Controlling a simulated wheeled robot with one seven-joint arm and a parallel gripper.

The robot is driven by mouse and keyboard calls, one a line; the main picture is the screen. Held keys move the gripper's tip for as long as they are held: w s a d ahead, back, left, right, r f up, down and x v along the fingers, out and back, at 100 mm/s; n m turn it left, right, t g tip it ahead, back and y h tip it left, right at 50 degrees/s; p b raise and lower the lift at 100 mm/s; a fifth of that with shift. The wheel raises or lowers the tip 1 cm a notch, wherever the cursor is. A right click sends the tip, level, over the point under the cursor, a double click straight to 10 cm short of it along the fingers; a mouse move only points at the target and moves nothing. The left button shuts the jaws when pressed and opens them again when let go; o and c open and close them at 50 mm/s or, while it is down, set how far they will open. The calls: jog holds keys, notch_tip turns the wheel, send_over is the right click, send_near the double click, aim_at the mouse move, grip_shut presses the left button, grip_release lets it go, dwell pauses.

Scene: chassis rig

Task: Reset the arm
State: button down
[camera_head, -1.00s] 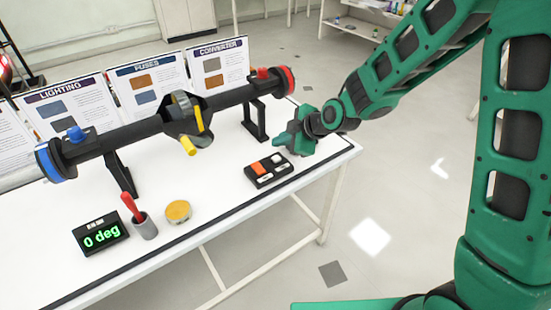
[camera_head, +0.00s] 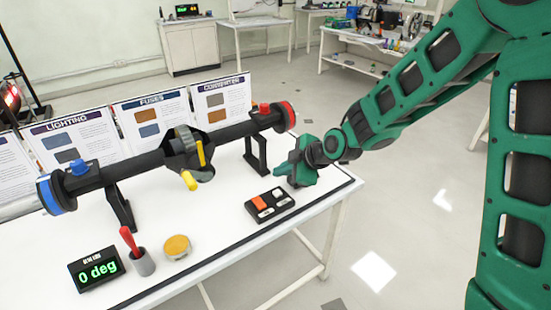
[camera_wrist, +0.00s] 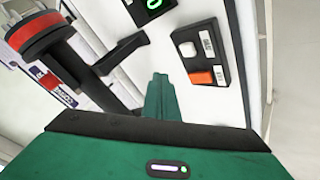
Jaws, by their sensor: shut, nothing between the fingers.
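My arm is green with dark joints and reaches in from the right in the head view. My gripper (camera_head: 288,172) is shut and empty, above the right end of the white table. In the wrist view the shut fingers (camera_wrist: 161,85) point toward the table. The button box (camera_wrist: 206,60) lies to their right there, apart from them.
A black axle (camera_head: 130,168) with blue and red ends rests on stands on the table (camera_head: 215,233). A display (camera_head: 96,269) reads "0 deg". Info boards (camera_head: 150,122) stand behind. Open floor lies right.

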jog(key=s+d+r+m+g+h, duration=0.15)
jog(key=s+d+m, duration=0.25)
jog(key=d, duration=0.6)
jog(key=s+d+r+m+h, duration=0.2)
jog(key=s+d+m+h, duration=0.15)
jog(key=d, duration=0.55)
jog(key=s+d+r+m+g+h, duration=0.15)
jog(key=s+d+m, duration=0.35)
jog(key=d, duration=0.5)
jog(key=s+d+r+m+g, duration=0.1)
jog(key=s+d+m, duration=0.2)
jog(key=s, duration=0.4)
jog(key=s+d+r+m+g, duration=0.1)
jog(key=s+d+m, duration=0.2)
jog(key=s+m, duration=0.2)
jog(key=s+d+r+m+g, duration=0.1)
jog(key=s+d+m, duration=0.2)
jog(key=s, duration=0.8)
jog(key=shift+d+r+m+g, duration=0.25)
jog(key=shift+m+g, duration=0.05)
jog(key=shift+m, duration=0.25)
jog(key=shift+w, duration=0.1)
jog(key=shift+w+f, duration=0.25)
jog(key=shift+w, duration=0.4)
